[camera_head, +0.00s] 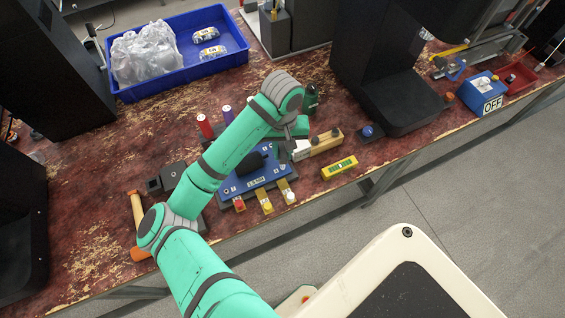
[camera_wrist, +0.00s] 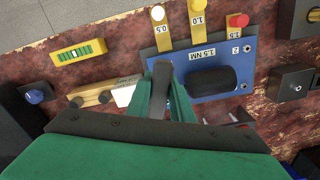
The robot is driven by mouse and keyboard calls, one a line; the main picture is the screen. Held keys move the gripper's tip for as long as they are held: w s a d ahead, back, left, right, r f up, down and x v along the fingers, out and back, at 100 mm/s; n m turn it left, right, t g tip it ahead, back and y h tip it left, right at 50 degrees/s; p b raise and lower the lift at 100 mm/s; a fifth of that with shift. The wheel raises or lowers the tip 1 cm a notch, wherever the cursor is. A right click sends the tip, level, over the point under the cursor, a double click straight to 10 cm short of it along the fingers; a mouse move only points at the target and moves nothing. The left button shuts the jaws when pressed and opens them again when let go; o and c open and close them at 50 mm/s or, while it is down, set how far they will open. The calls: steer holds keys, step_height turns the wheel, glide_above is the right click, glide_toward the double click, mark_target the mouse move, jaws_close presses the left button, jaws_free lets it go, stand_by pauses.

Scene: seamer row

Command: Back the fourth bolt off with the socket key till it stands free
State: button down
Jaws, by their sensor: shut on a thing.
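My gripper (camera_wrist: 160,92) is shut on a grey-brown bar, which looks like the handle of the socket key (camera_wrist: 160,78). In the head view my gripper (camera_head: 291,140) is over the right end of the blue plate (camera_head: 237,184), partly behind my arm. A bolt (camera_wrist: 247,48) shows beside the number 2. The end of the key and the bolt under it are hidden by my gripper, so I cannot tell whether they touch.
Three tabs marked by weight-like numbers, with yellow, white and red knobs (camera_wrist: 238,20), stick out from the plate. A wooden block (camera_head: 326,141), a yellow level-like bar (camera_head: 340,167) and a blue knob (camera_head: 368,131) lie to the right. A blue tray (camera_head: 235,62) stands behind.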

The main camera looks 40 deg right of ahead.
steer(key=shift+r, duration=2.4)
